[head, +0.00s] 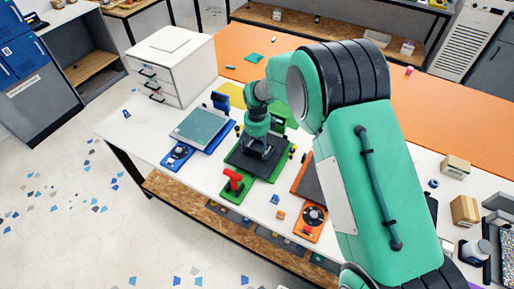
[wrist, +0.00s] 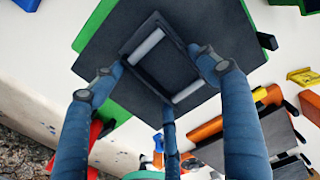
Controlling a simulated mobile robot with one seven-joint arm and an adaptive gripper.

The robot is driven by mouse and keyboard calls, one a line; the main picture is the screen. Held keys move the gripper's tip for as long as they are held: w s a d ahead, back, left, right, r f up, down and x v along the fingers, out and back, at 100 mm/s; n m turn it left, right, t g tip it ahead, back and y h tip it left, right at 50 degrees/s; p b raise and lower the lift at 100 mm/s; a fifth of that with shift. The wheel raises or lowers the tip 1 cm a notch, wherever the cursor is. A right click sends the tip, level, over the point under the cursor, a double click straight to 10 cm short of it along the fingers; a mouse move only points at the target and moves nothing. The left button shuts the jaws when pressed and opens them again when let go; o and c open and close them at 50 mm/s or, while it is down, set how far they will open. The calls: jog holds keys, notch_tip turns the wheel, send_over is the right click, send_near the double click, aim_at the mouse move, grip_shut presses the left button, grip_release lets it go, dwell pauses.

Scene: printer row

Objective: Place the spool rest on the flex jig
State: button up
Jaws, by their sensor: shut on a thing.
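The spool rest (wrist: 147,46) is a dark square frame with two pale grey rollers. My gripper (wrist: 160,75) is shut on it, with blue-grey fingers at its sides in the wrist view. The rest is over a dark square plate (wrist: 105,45) on a green machine; I cannot tell whether it touches the plate. In the head view my gripper (head: 261,152) is above this dark plate (head: 243,159), and hides most of the rest. No label shows which thing is the flex jig.
A blue machine (head: 198,130) stands to the left and an orange one (head: 308,218) to the right. A red upright part (head: 234,181) is just in front of the green machine. A white drawer cabinet (head: 170,65) is at the table's back left.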

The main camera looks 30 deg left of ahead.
dwell(0.3)
jog(key=o, duration=1.5)
jog(key=shift+o, duration=0.2)
jog(key=shift+r, duration=0.1)
notch_tip(320, 180, up, 12)
jog(key=p, duration=0.2)
